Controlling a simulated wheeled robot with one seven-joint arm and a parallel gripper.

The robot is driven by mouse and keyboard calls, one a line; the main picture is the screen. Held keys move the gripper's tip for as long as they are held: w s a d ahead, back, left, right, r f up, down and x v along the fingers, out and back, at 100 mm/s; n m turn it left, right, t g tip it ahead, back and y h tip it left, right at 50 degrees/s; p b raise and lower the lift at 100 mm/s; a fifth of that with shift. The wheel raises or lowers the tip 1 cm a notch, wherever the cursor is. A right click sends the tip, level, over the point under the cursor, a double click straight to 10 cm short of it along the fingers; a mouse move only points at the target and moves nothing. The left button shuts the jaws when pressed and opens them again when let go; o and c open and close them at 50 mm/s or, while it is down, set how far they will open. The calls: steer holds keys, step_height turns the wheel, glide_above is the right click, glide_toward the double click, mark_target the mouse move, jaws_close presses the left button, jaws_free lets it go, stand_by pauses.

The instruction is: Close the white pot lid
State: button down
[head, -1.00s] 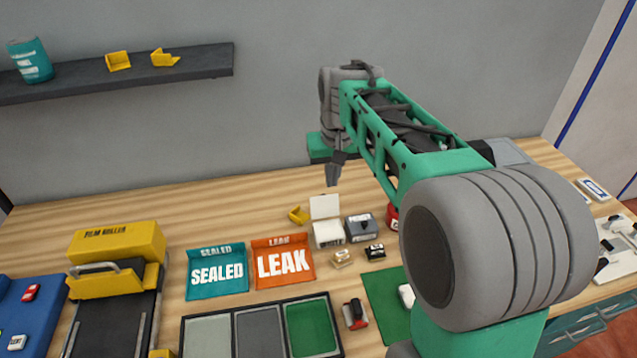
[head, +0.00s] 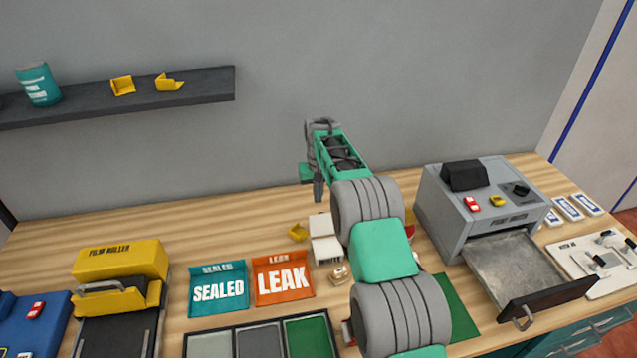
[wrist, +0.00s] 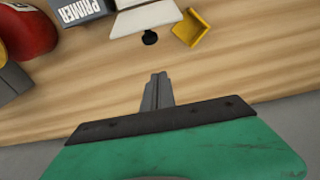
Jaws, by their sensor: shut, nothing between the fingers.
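The white pot (head: 326,251) stands on the wooden bench, right of the orange LEAK tray. Its white lid (head: 320,225) is open, raised at the pot's back edge. In the wrist view the lid (wrist: 146,20) is at the top edge, with a dark round knob (wrist: 150,37) on its near side. My gripper (head: 318,196) is above and behind the lid, apart from it. In the wrist view my gripper's fingers (wrist: 157,78) are together and empty, pointing toward the knob with bare wood between.
A yellow bracket (wrist: 190,27) lies beside the lid. The PRIMER pot (wrist: 84,10) and a red object (wrist: 24,33) are close by on the other side. A grey machine (head: 475,205) with an open drawer stands to the right. The bench behind the pots is clear.

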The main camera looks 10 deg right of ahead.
mark_target(323, 223)
steer(key=s+p, duration=0.1)
steer(key=s, duration=0.1)
steer(key=s+p, duration=0.1)
steer(key=shift+s+f, duration=0.35)
steer(key=shift+f, duration=0.05)
steer(key=shift+s+b, duration=0.1)
steer(key=shift+b, duration=0.45)
